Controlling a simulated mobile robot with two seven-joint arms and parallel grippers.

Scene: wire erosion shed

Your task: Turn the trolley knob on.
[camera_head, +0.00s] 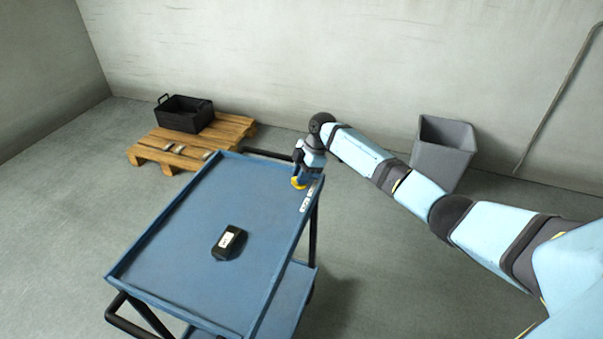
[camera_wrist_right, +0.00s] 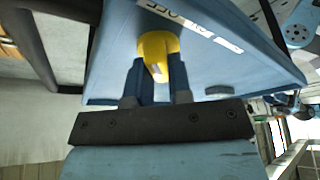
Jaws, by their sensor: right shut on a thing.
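The blue trolley (camera_head: 190,225) stands in the middle of the head view. The yellow trolley knob (camera_head: 298,184) is at its far right corner, by a white label strip (camera_head: 306,202). My right gripper (camera_head: 301,174) reaches it from the far side. In the right wrist view the yellow knob (camera_wrist_right: 157,50) sits between the two fingers of my right gripper (camera_wrist_right: 157,75), which is shut on it. Printed letters on the label (camera_wrist_right: 190,25) show beside the knob, partly cut off and turned over. My left gripper is in neither view.
A black device (camera_head: 229,242) with a white label lies on the trolley top. A wooden pallet (camera_head: 235,128) with a black crate (camera_head: 184,113) is behind at left. A grey bin (camera_head: 442,152) stands by the back wall, behind my right arm. Open floor lies around the trolley.

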